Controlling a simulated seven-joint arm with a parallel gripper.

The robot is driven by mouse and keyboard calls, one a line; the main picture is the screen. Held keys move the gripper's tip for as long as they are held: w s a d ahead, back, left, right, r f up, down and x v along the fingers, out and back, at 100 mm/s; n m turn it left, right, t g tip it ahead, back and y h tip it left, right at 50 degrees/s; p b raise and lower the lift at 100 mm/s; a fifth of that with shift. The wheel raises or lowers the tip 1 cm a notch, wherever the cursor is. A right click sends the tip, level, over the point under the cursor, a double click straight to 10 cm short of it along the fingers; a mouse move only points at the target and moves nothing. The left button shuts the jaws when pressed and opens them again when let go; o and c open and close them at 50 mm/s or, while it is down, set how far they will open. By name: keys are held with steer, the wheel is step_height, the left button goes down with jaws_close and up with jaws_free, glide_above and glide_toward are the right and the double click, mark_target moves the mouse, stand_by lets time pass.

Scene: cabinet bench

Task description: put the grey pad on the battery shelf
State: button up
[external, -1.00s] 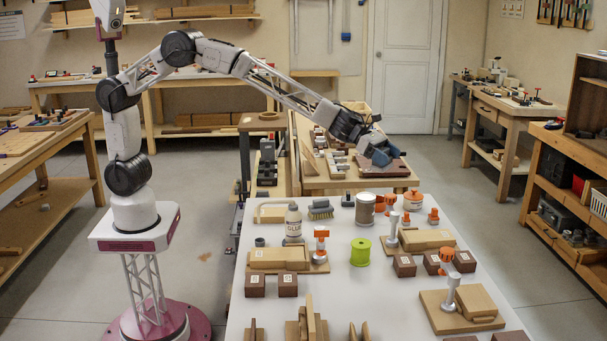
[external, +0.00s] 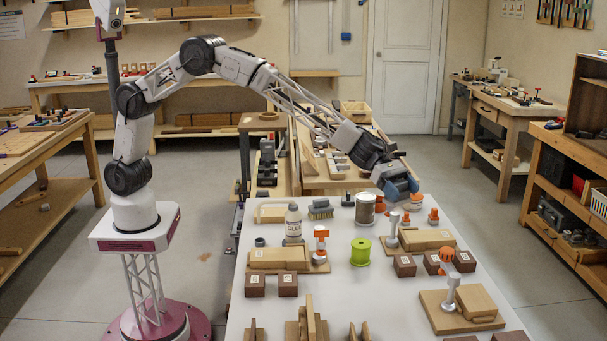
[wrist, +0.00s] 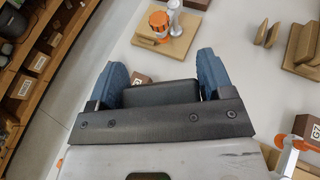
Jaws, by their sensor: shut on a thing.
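My gripper (external: 398,188) is above the back right part of the white table, with blue fingers pointing down. In the wrist view its two blue fingers (wrist: 162,84) stand either side of a dark grey block, which looks like the grey pad (wrist: 160,94). The fingers are shut on it, and the mount hides its near side. In the external view the pad cannot be told apart from the gripper. No shelf is readably marked for batteries; a wooden shelf unit (external: 570,205) stands at the right and shows in the wrist view (wrist: 38,55) with white labels.
The white table (external: 335,290) holds a bottle (external: 293,222), a green spool (external: 361,252), a can (external: 365,209), brown labelled blocks (external: 404,265) and clamps on wooden bases (external: 462,309). Open floor (external: 500,220) lies between the table and the shelf unit.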

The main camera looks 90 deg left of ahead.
steer(key=s+d+f+m+g, duration=0.2)
steer(key=d+f, duration=0.2)
steer(key=d, duration=0.4)
steer(key=s+d+f+m+g+h, duration=0.1)
steer(key=d+f, duration=0.3)
steer(key=d, duration=0.4)
steer(key=s+d+f+m+g, duration=0.3)
steer(key=s+d+f, duration=0.1)
steer(key=d, duration=0.4)
steer(key=shift+d+f+g+h, duration=0.2)
steer(key=shift+d+g+h, duration=0.15)
steer(key=shift+g+h, duration=0.05)
steer(key=shift+f, duration=3.15)
steer(key=shift+f, duration=1.85)
steer(key=shift+f, duration=0.15)
steer(key=o, duration=1)
steer(key=shift+c, duration=0.2)
